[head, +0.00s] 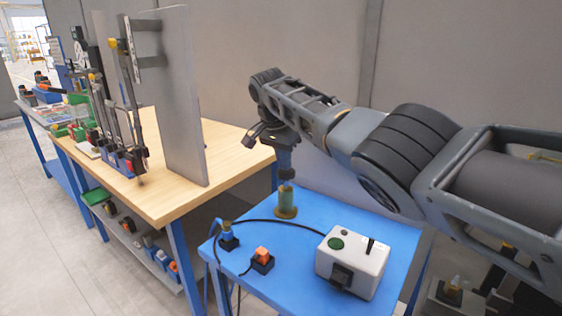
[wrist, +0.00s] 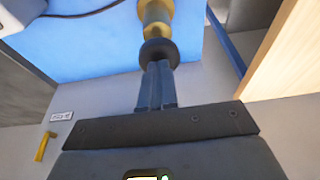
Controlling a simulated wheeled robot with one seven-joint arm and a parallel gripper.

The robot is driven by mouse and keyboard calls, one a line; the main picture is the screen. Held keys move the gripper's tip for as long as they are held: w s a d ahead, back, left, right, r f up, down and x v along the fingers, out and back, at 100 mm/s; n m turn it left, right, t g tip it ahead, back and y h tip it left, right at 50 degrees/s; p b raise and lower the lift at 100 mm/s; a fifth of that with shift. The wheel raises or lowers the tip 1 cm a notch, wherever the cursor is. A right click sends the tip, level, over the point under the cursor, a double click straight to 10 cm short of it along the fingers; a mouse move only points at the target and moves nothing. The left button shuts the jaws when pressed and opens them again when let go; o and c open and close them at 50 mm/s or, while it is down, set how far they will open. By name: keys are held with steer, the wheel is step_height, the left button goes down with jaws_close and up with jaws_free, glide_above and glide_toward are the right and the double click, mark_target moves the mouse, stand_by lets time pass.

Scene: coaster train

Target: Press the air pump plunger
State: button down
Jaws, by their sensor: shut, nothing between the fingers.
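The air pump stands upright on the blue table. Its brass and green body (head: 286,203) shows in the head view, with a dark plunger knob (head: 287,173) on top. In the wrist view the dark round knob (wrist: 158,52) sits right at my fingertips, with the brass body (wrist: 156,14) beyond it. My gripper (head: 285,160) points down above the pump. Its fingers (wrist: 157,68) are shut together and empty. The fingertips appear to meet the knob's top; whether they press on it cannot be told. Part of the knob's top is hidden by the fingers.
The blue table (head: 320,210) also holds a white control box (head: 352,265) with a green button, an orange switch (head: 262,257) and another small blue-topped part (head: 228,236). A black cable runs between them. A wooden workbench (head: 225,150) with a grey upright panel (head: 184,95) stands at left.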

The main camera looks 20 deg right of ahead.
steer(key=b+v, duration=0.1)
steer(key=v, duration=1)
steer(key=shift+r+b, duration=0.3)
steer(key=shift+d, duration=0.15)
